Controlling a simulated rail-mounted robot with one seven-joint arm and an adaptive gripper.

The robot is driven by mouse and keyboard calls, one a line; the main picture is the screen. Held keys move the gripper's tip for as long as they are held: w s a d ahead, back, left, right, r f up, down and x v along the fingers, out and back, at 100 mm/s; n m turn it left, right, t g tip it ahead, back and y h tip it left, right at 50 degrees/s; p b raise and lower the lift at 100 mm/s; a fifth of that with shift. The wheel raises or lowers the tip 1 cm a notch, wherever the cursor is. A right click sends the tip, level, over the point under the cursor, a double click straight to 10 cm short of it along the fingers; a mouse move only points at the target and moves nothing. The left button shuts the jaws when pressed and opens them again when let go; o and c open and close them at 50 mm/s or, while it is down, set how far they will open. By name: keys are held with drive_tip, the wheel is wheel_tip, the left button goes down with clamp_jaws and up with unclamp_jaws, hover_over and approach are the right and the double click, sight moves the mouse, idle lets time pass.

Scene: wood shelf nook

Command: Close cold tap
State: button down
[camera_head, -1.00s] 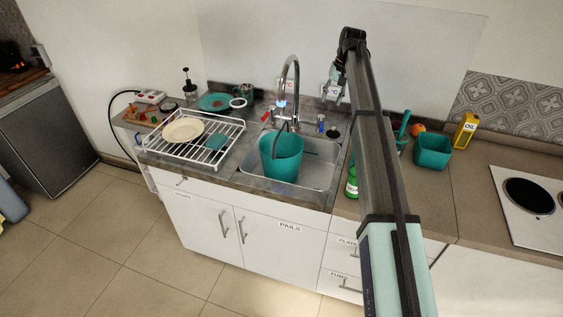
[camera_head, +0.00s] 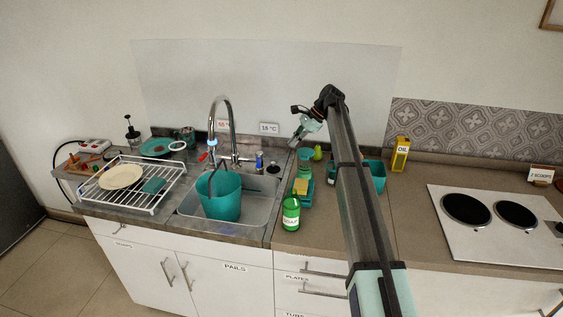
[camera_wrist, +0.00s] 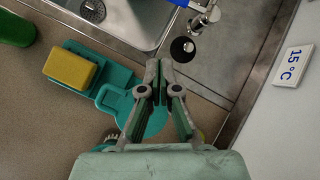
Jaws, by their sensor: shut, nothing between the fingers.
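The cold tap's blue handle (camera_head: 259,158) stands to the right of the chrome faucet (camera_head: 233,130), at the back of the sink. The red hot handle (camera_head: 203,157) is on the left. In the wrist view, part of a blue handle (camera_wrist: 180,2) shows at the top edge, beside chrome parts (camera_wrist: 205,14). My gripper (camera_head: 293,143) is to the right of the cold tap and apart from it. In the wrist view my gripper (camera_wrist: 159,68) is shut and empty, its tips over the counter near a turquoise item.
A turquoise bucket (camera_head: 218,195) stands in the sink (camera_head: 257,204). A green soap bottle (camera_head: 291,212), a yellow sponge (camera_wrist: 70,68) and a turquoise holder (camera_wrist: 112,80) are right of the sink. A "15 °C" sign (camera_head: 268,128) is on the wall. A dish rack (camera_head: 131,183) is left.

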sight(259, 159)
drive_tip(key=a+f+m+p, duration=0.4)
drive_tip(key=a+f, duration=0.3)
drive_tip(key=a, duration=0.3)
drive_tip(key=shift+s+a+f+p, duration=0.3)
drive_tip(key=shift+s+f+p, duration=0.1)
drive_tip(key=shift+s+p, duration=0.05)
